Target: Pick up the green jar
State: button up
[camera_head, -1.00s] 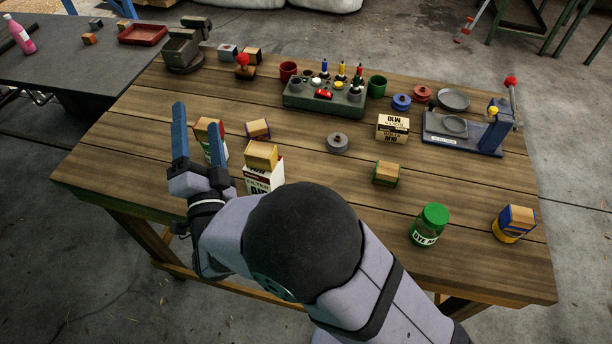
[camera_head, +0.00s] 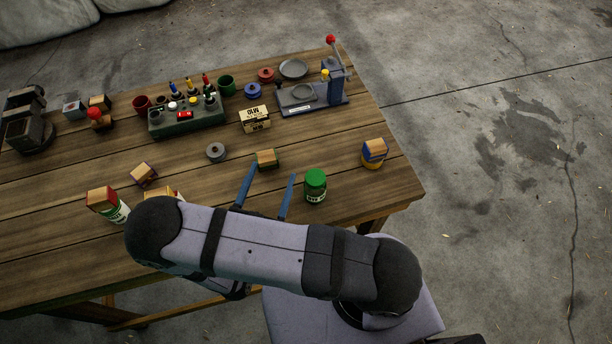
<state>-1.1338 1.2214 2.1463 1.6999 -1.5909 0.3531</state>
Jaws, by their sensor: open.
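The green jar (camera_head: 315,186) stands upright near the table's front edge, right of the middle. It has a green lid and a pale label with dark letters. My gripper (camera_head: 268,182) is open, with its two blue fingers pointing away over the table. The right finger's tip is just left of the jar, and the jar is outside the fingers. A small wooden block with green sides (camera_head: 267,159) shows between and beyond the fingertips. Nothing is seen held in the fingers.
A wooden block on a blue and yellow jar (camera_head: 374,153) stands right of the green jar. A grey weight (camera_head: 216,152), a cream box (camera_head: 255,119) and a blue press (camera_head: 330,92) stand farther back. My arm hides part of the front left, including a box (camera_head: 166,194).

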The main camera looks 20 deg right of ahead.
aim_at(311, 194)
jog(key=s+d+g+h+p, duration=0.1)
jog(key=s+d+h, duration=0.25)
jog(key=d, duration=0.35)
jog(key=shift+g+y, duration=0.5)
jog(key=shift+y, duration=0.35)
jog(key=s+f, duration=0.1)
jog(key=f, duration=0.1)
jog(key=s+f+b, duration=0.1)
jog(key=f, duration=0.1)
jog(key=s+f, duration=0.1)
jog(key=f, duration=0.1)
jog(key=shift+s+a+f+b, duration=0.15)
jog(key=shift+s+f+b, duration=0.15)
jog(key=shift+b, duration=0.05)
jog(key=shift+x, duration=1.05)
jog(key=shift+w+r, duration=0.1)
jog(key=shift+p+x, duration=0.4)
jog(key=shift+x, duration=2.1)
jog(key=shift+w+a, duration=0.15)
jog(key=c, duration=1.1)
